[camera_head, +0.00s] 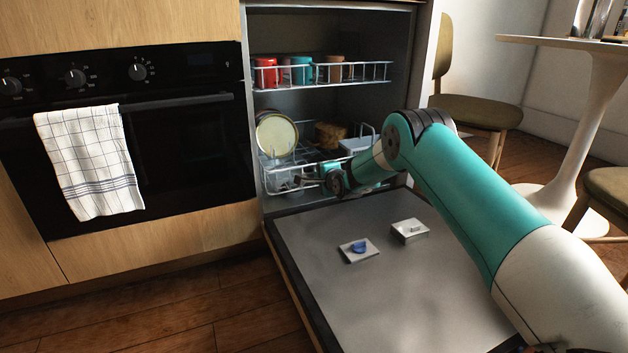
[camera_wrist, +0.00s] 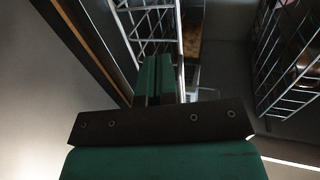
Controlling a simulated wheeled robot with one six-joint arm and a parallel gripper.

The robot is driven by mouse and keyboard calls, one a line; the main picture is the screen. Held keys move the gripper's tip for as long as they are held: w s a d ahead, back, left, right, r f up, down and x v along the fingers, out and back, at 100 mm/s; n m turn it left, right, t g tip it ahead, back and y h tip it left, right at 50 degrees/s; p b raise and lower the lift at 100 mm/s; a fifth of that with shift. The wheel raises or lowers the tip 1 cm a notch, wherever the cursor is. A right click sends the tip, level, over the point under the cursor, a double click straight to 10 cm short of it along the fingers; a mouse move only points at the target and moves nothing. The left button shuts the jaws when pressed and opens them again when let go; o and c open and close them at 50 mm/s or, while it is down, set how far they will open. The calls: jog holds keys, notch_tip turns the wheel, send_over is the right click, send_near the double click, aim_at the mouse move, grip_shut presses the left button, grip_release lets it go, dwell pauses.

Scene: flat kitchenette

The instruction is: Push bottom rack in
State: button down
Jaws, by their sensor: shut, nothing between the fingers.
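The bottom rack (camera_head: 282,174) is a white wire basket low inside the open dishwasher. It holds a round cream plate (camera_head: 277,135), a brown item (camera_head: 330,134) and a pale blue-grey item. Its front right part is hidden behind my arm. My gripper (camera_head: 303,181) is shut and empty at the front of this rack, above the inner end of the lowered door (camera_head: 330,270). I cannot tell whether it touches the rack. In the wrist view, my shut gripper (camera_wrist: 153,78) points toward white wires at the top, and more wire rack shows at the right.
The upper rack (camera_head: 320,77) sits inside with red, teal and brown mugs. The door carries an open detergent compartment with a blue tablet (camera_head: 359,247) and a small cover (camera_head: 410,230). An oven (camera_head: 130,130) with a towel (camera_head: 89,160) stands left; chairs and a table stand right.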

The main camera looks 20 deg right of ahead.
aim_at(311, 168)
jog(key=b+x, duration=0.2)
jog(key=x, duration=0.2)
jog(key=shift+r+b, duration=0.1)
jog(key=shift+b, duration=0.3)
jog(key=shift+w+r+b, duration=0.25)
jog(key=shift+w+b, duration=0.2)
jog(key=shift+w, duration=0.35)
